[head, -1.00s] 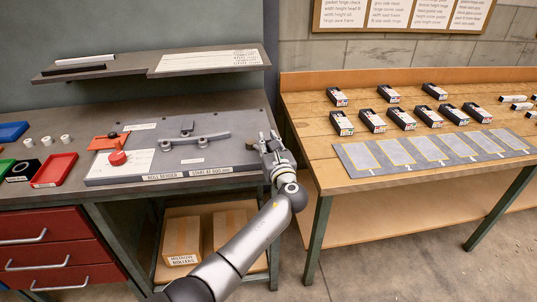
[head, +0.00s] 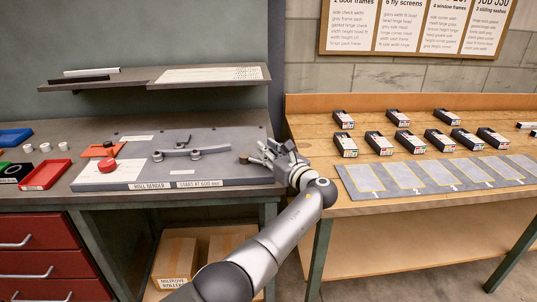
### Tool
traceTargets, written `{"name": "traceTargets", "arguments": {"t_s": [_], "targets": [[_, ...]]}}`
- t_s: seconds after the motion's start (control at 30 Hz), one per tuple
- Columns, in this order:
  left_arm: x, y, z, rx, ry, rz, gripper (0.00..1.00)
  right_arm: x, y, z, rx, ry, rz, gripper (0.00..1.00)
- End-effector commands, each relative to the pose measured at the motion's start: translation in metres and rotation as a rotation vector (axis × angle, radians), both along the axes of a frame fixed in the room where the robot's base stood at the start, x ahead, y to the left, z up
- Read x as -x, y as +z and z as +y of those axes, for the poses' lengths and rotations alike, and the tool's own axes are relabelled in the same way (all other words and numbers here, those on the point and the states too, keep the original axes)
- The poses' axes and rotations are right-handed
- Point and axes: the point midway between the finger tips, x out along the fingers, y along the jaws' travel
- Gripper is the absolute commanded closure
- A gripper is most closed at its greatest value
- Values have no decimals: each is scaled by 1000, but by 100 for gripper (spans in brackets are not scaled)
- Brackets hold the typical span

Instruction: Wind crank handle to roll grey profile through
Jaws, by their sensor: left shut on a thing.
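The roll bender (head: 130,174) is a flat grey machine on the left bench, with a red knob (head: 107,166) at its left. The grey profile (head: 184,151) appears as a slightly curved bar across the rollers in the bender's middle. My left gripper (head: 254,158) is at the bender's right end, fingers pointing left. It is shut on what seems to be the crank handle (head: 243,160), of which only a small end shows. The rest of the crank is hidden by the fingers. My right gripper is out of view.
A red tray (head: 45,175) and several small white rollers (head: 45,147) lie left of the bender. A shelf (head: 140,78) hangs above it. The wooden bench (head: 310,133) at right holds several small boxes (head: 376,142) and a grey mat (head: 345,180).

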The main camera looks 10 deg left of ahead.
Motion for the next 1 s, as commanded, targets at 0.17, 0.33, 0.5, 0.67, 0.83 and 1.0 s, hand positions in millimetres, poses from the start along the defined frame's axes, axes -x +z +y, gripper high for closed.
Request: {"name": "traceTargets", "arguments": {"t_s": [0.17,0.33,0.5,0.67,0.83,1.0], "targets": [[0,0,-2,1,-5,0,100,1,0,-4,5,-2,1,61],[0,0,-2,1,-4,0,72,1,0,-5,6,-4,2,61],[0,0,-1,1,-2,1,57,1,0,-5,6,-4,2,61],[0,0,0,1,0,1,57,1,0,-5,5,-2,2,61],[0,5,0,0,0,-1,57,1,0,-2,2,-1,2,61],[0,31,0,2,0,-5,57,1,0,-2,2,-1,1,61]]}}
